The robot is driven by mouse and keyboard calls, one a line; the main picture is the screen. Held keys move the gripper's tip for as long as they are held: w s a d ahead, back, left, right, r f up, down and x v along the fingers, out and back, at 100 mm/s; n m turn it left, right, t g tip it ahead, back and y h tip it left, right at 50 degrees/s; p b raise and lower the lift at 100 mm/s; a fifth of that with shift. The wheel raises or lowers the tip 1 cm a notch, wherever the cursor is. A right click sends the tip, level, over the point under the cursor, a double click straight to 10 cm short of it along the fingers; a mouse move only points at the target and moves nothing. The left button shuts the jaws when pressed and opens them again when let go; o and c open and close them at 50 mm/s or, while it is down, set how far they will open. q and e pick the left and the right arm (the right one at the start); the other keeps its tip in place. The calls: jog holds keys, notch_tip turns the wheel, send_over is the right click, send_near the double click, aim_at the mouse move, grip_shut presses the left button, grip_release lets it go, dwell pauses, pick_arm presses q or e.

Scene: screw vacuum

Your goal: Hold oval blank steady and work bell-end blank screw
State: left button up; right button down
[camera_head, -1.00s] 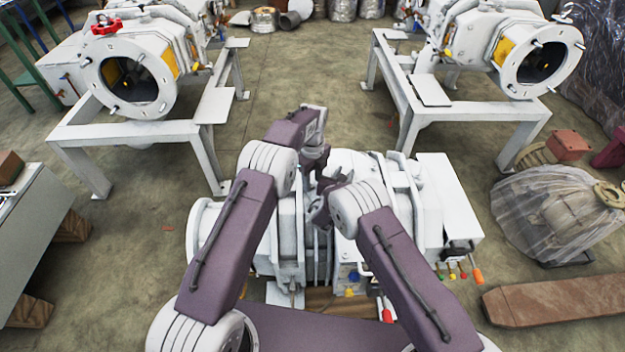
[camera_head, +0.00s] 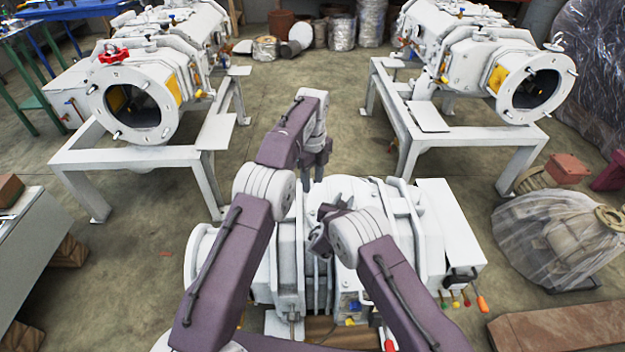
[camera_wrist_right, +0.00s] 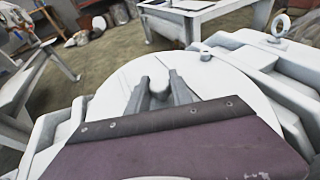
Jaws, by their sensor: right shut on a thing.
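The white vacuum machine (camera_head: 430,225) stands in front of me in the head view. In the right wrist view a large round white plate (camera_wrist_right: 112,88) shows, with a small pale rounded knob (camera_wrist_right: 158,86) on it. My right gripper (camera_wrist_right: 158,94) has its two grey fingers on either side of this knob and is shut on it. I cannot tell which blank or screw this is. My left gripper (camera_head: 308,178) points down above the machine's far side. Its fingers are too small and partly hidden, so its grip cannot be read. My arms cover much of the machine's middle.
Two similar machines on white stands (camera_head: 190,155) (camera_head: 480,125) stand behind, left and right. A plastic-wrapped part (camera_head: 560,235) and a wooden beam (camera_head: 560,325) lie at right. A grey cabinet (camera_head: 35,235) is at left. An eye bolt (camera_wrist_right: 281,25) stands up beside the plate.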

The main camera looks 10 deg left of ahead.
jog(key=c, duration=1.1)
grip_release()
jog(key=shift+o, duration=0.2)
